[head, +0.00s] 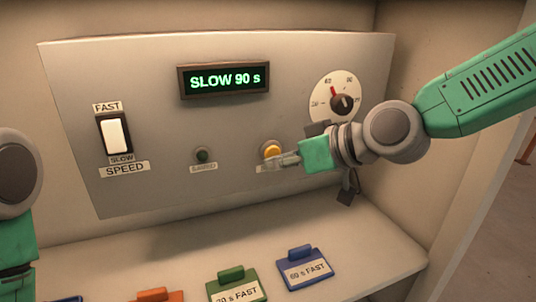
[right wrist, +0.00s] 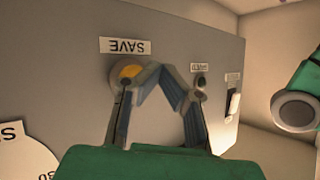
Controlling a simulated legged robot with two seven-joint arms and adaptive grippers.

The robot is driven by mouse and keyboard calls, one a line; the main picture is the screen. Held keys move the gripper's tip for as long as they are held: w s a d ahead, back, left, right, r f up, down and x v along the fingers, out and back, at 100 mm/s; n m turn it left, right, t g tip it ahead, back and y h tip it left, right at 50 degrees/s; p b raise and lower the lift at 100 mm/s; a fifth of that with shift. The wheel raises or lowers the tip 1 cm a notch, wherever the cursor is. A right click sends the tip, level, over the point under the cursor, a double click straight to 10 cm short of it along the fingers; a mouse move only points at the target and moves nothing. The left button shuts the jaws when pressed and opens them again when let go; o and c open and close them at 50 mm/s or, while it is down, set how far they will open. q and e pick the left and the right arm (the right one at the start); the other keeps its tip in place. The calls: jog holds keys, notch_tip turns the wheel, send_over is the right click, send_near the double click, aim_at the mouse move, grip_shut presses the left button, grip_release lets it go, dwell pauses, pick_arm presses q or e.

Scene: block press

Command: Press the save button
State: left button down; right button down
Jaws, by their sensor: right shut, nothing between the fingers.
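The yellow save button (head: 271,149) sits in a pale ring low on the grey panel (head: 230,120). It also shows in the right wrist view (right wrist: 130,71), beside an upside-down SAVE label (right wrist: 125,46). My right gripper (head: 288,160) is shut and empty, its fingertips just right of and below the button in the head view. In the right wrist view the fingertips (right wrist: 155,72) overlap the button's edge. I cannot tell whether they touch it. My left gripper is out of view.
A display (head: 224,80) reads SLOW 90 s. A speed switch (head: 115,135), a dark green SAVED lamp (head: 202,155) and a dial (head: 338,98) are on the panel. Blue (head: 303,269), green (head: 236,287) and orange (head: 158,296) tags lie on the shelf below.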

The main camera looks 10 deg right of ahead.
jog(key=shift+w+d, duration=0.6)
jog(key=shift+w, duration=0.3)
dwell(0.9)
jog(key=shift+d, duration=0.1)
jog(key=shift+s, duration=0.95)
